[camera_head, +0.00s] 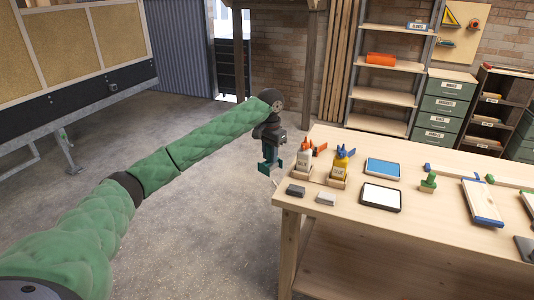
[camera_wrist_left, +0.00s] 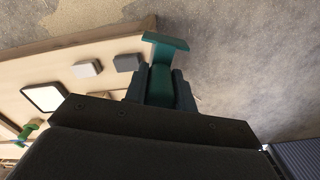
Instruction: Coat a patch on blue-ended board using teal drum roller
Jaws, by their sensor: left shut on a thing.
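My left gripper (camera_head: 269,156) is shut on the teal drum roller (camera_head: 265,168) and holds it in the air just left of the table's left edge. In the left wrist view the roller (camera_wrist_left: 165,45) shows as a teal T shape between the fingers (camera_wrist_left: 160,88). The blue-ended board (camera_head: 482,203) lies flat on the right part of the table, well away from the roller. A white-faced pad in a dark frame (camera_head: 380,196) and a blue-faced one (camera_head: 383,168) lie on the table between them. My right gripper is out of view.
A green-handled tool (camera_head: 429,182) stands left of the board. More strips lie behind it. The floor left of the table is clear.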

